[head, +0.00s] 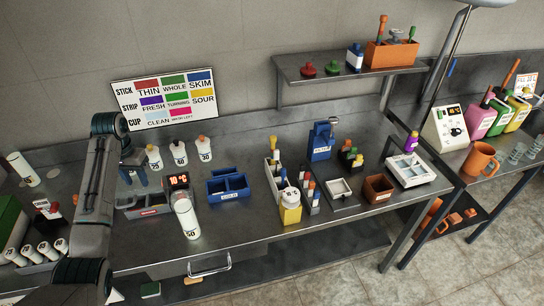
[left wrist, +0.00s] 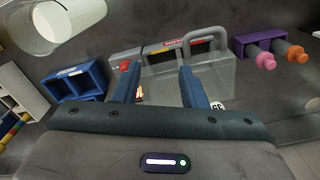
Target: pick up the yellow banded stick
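In the head view, a stick with a yellow top (head: 272,143) stands in a white rack (head: 269,172) near the middle of the bench. I cannot tell if these are the same stick. My left gripper (head: 132,172) is over the left part of the bench, well to the left of the white rack. Its blue fingers also show in the left wrist view (left wrist: 158,78), apart and with nothing between them. My right gripper is not in view.
A grey handled caddy (left wrist: 215,75) lies below my left gripper. A yellow container (head: 290,213) stands in front of the rack. The bench front right of the cup is bare.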

